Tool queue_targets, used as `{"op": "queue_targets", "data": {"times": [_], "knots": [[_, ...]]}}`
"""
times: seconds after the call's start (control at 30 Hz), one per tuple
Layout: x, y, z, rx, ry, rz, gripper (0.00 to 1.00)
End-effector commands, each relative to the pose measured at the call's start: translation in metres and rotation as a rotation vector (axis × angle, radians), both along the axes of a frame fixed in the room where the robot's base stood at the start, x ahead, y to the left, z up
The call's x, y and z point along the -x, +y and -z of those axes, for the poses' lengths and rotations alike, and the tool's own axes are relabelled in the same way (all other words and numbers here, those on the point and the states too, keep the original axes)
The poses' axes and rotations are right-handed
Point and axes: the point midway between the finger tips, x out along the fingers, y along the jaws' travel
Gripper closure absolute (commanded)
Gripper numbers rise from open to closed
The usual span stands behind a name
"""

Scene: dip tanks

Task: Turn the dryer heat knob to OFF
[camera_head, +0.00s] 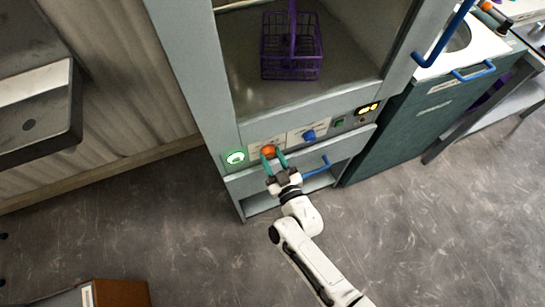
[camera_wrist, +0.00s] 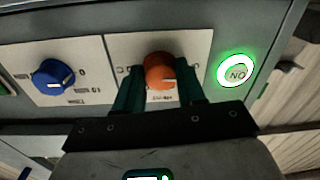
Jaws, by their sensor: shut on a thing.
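An orange knob (camera_head: 268,151) sits on a white label plate on the front panel of the grey cabinet, below its open bay. My gripper (camera_head: 273,159) reaches the panel from below, with its green fingers on either side of this knob. In the wrist view the gripper (camera_wrist: 160,82) is shut on the orange knob (camera_wrist: 159,68), one finger at each side. A pale pointer line shows on the knob's face. The plate's print is too small or too covered to read, so the knob's setting cannot be told.
A blue knob (camera_head: 308,136) is beside the orange one, on its own plate. A green-lit round button (camera_head: 235,158) is at the panel's left end. A blue drawer handle (camera_head: 318,168) lies just below the panel. A purple basket (camera_head: 291,58) stands in the bay.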

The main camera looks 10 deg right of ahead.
Motion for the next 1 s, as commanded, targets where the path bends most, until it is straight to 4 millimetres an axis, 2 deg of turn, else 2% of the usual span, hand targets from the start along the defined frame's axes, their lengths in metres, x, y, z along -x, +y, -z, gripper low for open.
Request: {"op": "queue_targets", "data": {"times": [0.3,0.83,0.87,1.0], "knots": [[0.0011,0.0000,0.0022,0.112,-0.009,-0.002,0.91],[0.0013,-0.0001,0.0026,0.132,-0.012,-0.003,0.91],[0.0013,-0.0001,0.0026,0.132,-0.012,-0.002,0.58],[0.0009,-0.0003,0.0017,0.131,-0.014,-0.001,0.44]]}}
